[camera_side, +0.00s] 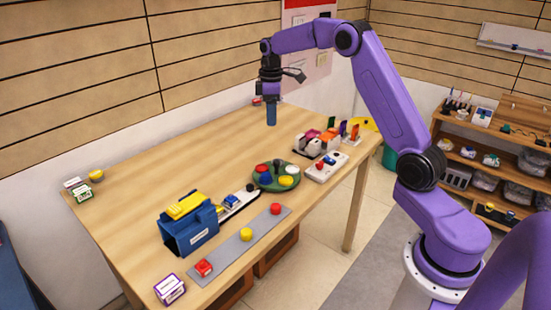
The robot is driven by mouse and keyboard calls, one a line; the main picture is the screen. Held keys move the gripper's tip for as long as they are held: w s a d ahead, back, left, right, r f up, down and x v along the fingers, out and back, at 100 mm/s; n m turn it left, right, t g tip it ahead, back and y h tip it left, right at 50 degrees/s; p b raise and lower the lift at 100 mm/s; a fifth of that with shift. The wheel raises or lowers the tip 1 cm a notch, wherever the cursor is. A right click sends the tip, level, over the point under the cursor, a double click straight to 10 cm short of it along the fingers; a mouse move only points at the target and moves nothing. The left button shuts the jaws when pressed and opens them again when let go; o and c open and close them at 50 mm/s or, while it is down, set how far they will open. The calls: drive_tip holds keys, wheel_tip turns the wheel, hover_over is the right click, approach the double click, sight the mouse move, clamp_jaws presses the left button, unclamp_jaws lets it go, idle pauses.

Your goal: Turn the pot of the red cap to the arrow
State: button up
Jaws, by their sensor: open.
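A round green turntable (259,183) sits near the front edge of the table, right of centre, with a dark post at its middle. Several small pots with coloured caps stand around it. The red cap (262,169) is on the left side of the turntable; a yellow cap (286,182) is at the front and a white one (292,169) at the right. A blue one is beside the red. I cannot make out an arrow at this size. My gripper (271,122) points down behind the turntable, apart from it, open, with nothing seen in it.
A blue holder (190,236) with a yellow top and a grey strip (226,252) with red and yellow buttons lie to the front left. A white panel (325,167) is close right of the turntable, with a rack of coloured items behind. The table's back left is mostly clear.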

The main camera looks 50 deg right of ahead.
drive_tip(key=d, duration=0.3)
approach(275, 162)
wheel_tip(275, 162, down, 8)
drive_tip(key=shift+d+f, duration=0.1)
idle(0.4)
clamp_jaws()
